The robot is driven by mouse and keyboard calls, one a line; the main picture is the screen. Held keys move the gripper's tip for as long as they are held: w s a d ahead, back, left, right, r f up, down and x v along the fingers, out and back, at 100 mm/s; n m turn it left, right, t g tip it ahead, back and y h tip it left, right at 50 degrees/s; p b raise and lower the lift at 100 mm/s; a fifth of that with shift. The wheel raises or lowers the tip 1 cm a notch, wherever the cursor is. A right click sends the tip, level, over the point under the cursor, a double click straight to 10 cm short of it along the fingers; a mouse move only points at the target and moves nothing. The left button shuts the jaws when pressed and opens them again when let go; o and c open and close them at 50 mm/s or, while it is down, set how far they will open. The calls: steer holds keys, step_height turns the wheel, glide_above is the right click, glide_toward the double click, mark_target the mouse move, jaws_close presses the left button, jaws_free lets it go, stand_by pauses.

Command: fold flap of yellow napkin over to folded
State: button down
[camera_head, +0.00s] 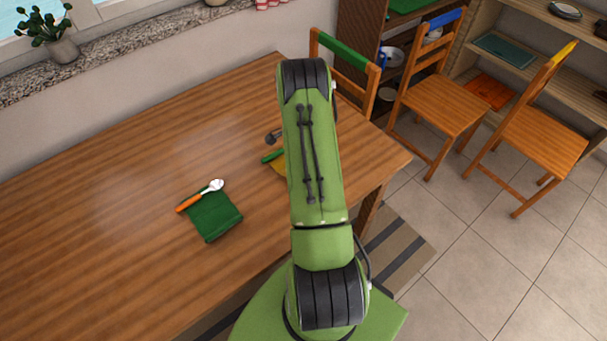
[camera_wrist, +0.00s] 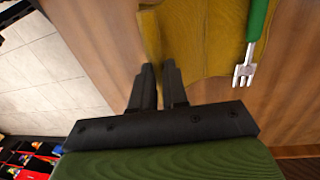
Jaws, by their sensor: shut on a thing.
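The yellow napkin (camera_wrist: 210,35) lies on the wooden table in the wrist view. A narrow strip of it, the flap (camera_wrist: 150,32), stands up along its left side. My gripper (camera_wrist: 158,72) is shut on the flap's near end, with the fingertips close together.
A green-handled fork (camera_wrist: 255,25) lies at the napkin's right side. A green napkin (camera_head: 211,216) with an orange-handled spoon (camera_head: 200,194) lies to the left on the table (camera_head: 110,170). Chairs (camera_head: 440,100) stand at the right. The table's left half is clear.

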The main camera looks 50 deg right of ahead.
steer(key=shift+w+d+r+g, duration=0.2)
steer(key=shift+w+r+g, duration=0.1)
steer(key=shift+w+g, duration=0.3)
steer(key=shift+w+r, duration=0.1)
steer(key=shift+w+d+g+y+b, duration=0.3)
steer(key=shift+w+g+y+b, duration=0.1)
steer(key=shift+w+g+b, duration=0.65)
steer(key=shift+s+b, duration=0.1)
steer(key=shift+b, duration=0.25)
steer(key=shift+r, duration=0.3)
steer(key=shift+a, duration=0.1)
